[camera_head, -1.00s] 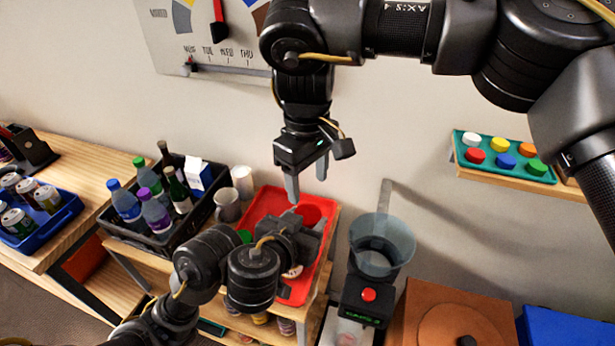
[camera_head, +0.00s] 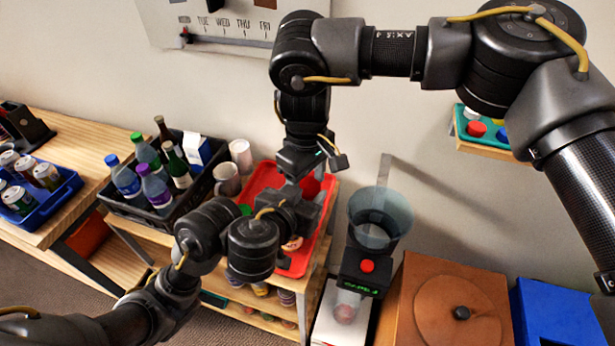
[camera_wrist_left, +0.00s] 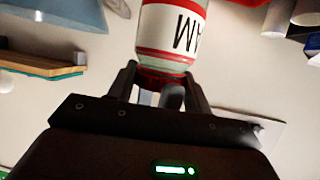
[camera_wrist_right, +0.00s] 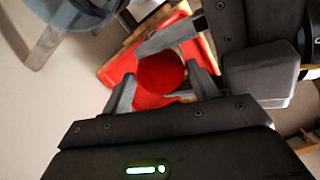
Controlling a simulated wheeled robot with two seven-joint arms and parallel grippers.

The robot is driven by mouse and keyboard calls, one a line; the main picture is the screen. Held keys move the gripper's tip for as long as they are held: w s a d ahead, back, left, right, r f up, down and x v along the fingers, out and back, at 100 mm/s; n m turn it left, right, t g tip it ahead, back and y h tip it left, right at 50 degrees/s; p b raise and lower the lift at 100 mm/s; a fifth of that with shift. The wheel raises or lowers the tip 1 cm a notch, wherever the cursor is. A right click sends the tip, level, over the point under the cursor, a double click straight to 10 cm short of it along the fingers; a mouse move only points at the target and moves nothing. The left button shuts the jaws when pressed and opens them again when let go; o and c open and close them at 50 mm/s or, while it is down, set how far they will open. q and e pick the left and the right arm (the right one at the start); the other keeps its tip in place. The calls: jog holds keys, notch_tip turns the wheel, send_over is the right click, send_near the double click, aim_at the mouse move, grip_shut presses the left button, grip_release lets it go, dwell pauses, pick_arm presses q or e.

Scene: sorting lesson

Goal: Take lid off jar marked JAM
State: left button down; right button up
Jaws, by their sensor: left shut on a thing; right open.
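The jar (camera_wrist_left: 172,20) shows in the left wrist view, with a white label edged in red. The letters "AM" are visible on it; the rest of the word is out of sight. My left gripper (camera_wrist_left: 162,82) is shut on the jar near its red-banded end. In the right wrist view a round red lid (camera_wrist_right: 160,73) lies between the fingers of my right gripper (camera_wrist_right: 165,88), which is open. I cannot tell whether the fingers touch it. In the head view my left gripper (camera_head: 298,215) is just below my right gripper (camera_head: 303,168), and my arms mostly hide the jar.
A red tray (camera_head: 264,178) lies on the wooden shelf unit. A black crate (camera_head: 205,187) of bottles stands left of it. A machine with a clear hopper (camera_head: 380,212) and red button stands close on the right, beside a brown box (camera_head: 412,285).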

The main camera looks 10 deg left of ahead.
jog(key=c, duration=0.8)
jog(key=n, duration=0.4)
jog(key=shift+w, duration=0.1)
dwell(0.5)
jog(key=o, duration=1.1)
